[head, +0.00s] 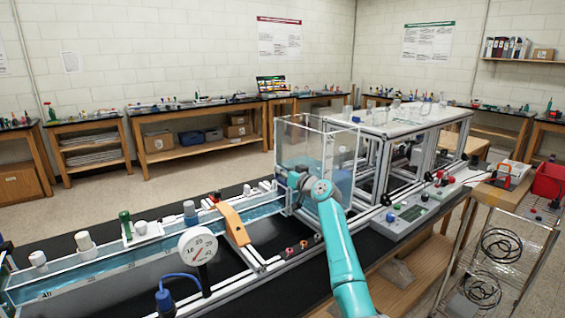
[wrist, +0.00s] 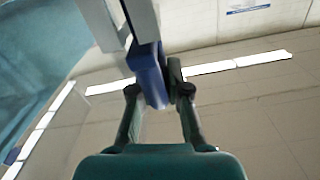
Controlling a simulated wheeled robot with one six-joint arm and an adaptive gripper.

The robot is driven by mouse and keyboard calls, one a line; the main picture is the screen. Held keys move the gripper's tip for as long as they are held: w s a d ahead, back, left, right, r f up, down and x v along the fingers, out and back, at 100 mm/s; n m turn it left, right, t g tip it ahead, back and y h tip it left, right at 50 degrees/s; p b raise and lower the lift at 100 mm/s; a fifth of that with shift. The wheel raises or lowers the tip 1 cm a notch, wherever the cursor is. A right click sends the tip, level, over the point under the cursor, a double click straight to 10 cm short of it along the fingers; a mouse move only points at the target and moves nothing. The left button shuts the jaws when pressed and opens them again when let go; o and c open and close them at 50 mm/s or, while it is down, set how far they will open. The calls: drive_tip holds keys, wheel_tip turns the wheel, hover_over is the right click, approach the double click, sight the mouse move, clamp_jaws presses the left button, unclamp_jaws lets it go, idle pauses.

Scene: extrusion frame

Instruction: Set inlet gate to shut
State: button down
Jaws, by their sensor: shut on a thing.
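My gripper (head: 294,181) is at the near face of the clear water tank (head: 345,138), where the flume channel (head: 100,267) meets it. In the wrist view my gripper (wrist: 158,92) is shut on a blue handle (wrist: 149,72), with one dark finger on each side. The handle joins a pale grey bar (wrist: 142,18) above it; this looks like the inlet gate. In the head view the handle and gate are hidden behind my gripper and arm, so I cannot tell the gate's position.
A round dial gauge (head: 198,246) and an orange bracket (head: 233,223) stand along the flume. A grey control box (head: 411,213) lies on the bench's right side. A wire rack cart (head: 505,250) stands at the right. Open floor lies behind the bench.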

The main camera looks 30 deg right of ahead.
drive_tip(key=shift+f, duration=0.6)
drive_tip(key=c, duration=1.1)
unclamp_jaws()
drive_tip(key=shift+c, duration=0.2)
drive_tip(key=shift+r, duration=0.1)
drive_tip(key=shift+s, duration=0.1)
drive_tip(key=s, duration=1.1)
drive_tip(key=shift+s+d, duration=0.2)
drive_tip(key=shift+s, duration=0.2)
